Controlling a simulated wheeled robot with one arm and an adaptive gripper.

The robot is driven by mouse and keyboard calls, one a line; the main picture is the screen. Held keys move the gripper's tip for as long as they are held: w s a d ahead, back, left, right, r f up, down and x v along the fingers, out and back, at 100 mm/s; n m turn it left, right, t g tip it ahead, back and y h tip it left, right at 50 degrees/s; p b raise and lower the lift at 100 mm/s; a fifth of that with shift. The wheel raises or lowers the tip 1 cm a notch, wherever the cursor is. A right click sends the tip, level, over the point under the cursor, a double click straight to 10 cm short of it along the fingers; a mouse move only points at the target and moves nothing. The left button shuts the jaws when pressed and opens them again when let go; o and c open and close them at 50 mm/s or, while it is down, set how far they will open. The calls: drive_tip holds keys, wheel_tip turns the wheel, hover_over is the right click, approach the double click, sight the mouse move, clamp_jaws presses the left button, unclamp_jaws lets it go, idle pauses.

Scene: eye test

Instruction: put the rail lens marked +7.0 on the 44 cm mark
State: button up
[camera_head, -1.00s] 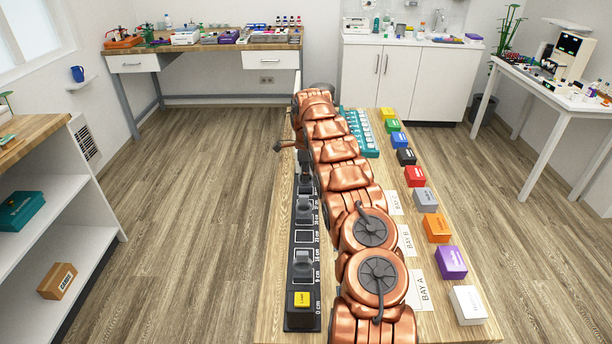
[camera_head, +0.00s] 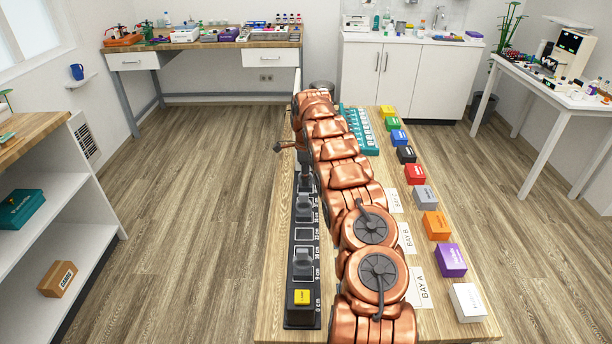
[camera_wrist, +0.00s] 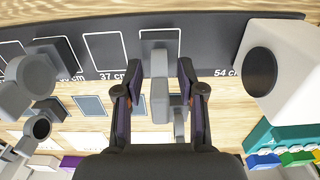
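In the wrist view my gripper (camera_wrist: 160,103) is open, with one dark finger on each side of a grey lens holder (camera_wrist: 160,98) and a visible gap on both sides. The holder's foot is over a white-outlined slot on the black rail (camera_wrist: 208,42), between the 37 cm and 54 cm labels. This slot's own label is hidden. I cannot read a lens marking such as +7.0, and cannot tell whether the foot is fully seated. In the head view my copper arm lies beside the rail (camera_head: 291,240) and hides much of its far part; the gripper is not clear there.
More grey holders (camera_wrist: 38,73) stand on the rail to the left in the wrist view. A white block with a dark round opening (camera_wrist: 292,65) stands to the right. The head view shows a yellow block (camera_head: 302,297) at 0 cm, a teal rack (camera_head: 374,148) and coloured boxes (camera_head: 436,224).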

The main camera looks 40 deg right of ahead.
wheel_tip(320, 180, up, 9)
drive_tip(key=shift+r+b, duration=0.1)
drive_tip(key=shift+b, duration=0.25)
drive_tip(key=shift+r+p, duration=1.35)
drive_tip(key=shift+r, duration=0.2)
